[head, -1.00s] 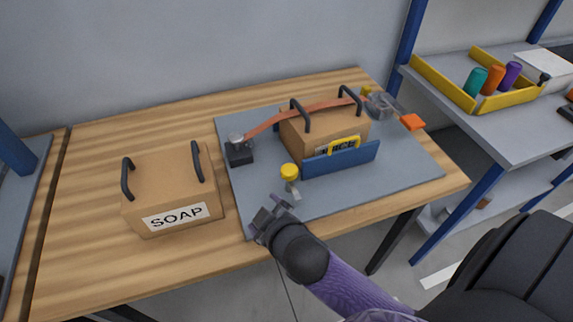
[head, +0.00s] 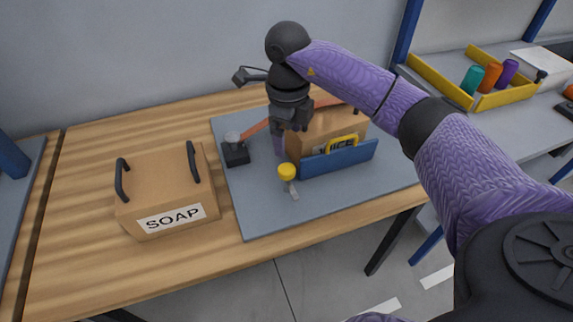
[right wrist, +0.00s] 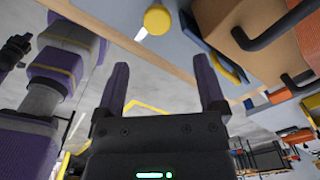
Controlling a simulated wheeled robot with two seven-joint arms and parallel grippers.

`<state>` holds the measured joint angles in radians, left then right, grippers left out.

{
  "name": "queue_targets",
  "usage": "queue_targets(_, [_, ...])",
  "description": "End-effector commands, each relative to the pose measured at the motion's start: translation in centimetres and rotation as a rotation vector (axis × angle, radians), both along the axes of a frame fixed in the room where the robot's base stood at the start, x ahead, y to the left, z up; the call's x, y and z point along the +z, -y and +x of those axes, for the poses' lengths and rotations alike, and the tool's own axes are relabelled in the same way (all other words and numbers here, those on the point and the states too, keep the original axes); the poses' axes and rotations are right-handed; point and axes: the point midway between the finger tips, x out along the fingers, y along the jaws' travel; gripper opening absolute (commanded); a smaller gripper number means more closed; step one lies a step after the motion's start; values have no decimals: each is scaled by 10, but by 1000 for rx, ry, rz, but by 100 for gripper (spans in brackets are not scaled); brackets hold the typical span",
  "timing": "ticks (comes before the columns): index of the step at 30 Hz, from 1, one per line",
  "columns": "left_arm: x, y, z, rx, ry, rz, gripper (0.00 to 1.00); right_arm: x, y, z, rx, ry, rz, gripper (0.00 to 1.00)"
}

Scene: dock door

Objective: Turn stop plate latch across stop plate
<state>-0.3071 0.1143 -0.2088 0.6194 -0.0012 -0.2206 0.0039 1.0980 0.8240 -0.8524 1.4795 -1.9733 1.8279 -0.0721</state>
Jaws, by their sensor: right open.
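The stop plate (head: 338,159) is a blue upright plate with a yellow handle (head: 343,141), standing along the front of a cardboard box (head: 322,122). The latch is a yellow knob (head: 287,172) with a short grey lever (head: 293,190) pointing toward the table's front, off the plate's left end. My right gripper (head: 280,148) hangs fingers down just behind the knob, left of the box; it hides part of the box. In the right wrist view its two purple fingers (right wrist: 159,90) are apart with nothing between them. The knob (right wrist: 157,19) shows beyond them. My left gripper cannot be made out.
An orange strap (head: 255,129) runs from a black buckle block (head: 236,153) to the box. The SOAP box (head: 168,195) with two black handles stands to the left. The grey mat (head: 265,218) is clear in front. A yellow-rimmed tray (head: 459,90) is on the right shelf.

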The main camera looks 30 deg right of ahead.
Motion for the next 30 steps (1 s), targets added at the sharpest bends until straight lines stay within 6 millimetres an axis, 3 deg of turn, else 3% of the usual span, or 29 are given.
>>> queue_targets(3, [-11,-3,-4,-2,-9,4,0,-34,-1,-1,2,-6,4,90])
queue_targets(9, [-22,-14,-15,-6,-35,24,0,-76,-2,-1,5,-4,6,90])
queue_targets(13, [-24,-17,-21,-4,-48,29,0,-89,-2,-1,4,-2,7,90])
queue_targets(21, [-24,-16,-20,-3,-45,28,0,-89,-2,0,5,1,8,90])
queue_targets(30, [-24,-14,-11,-2,-30,25,0,-89,-3,0,5,1,9,26])
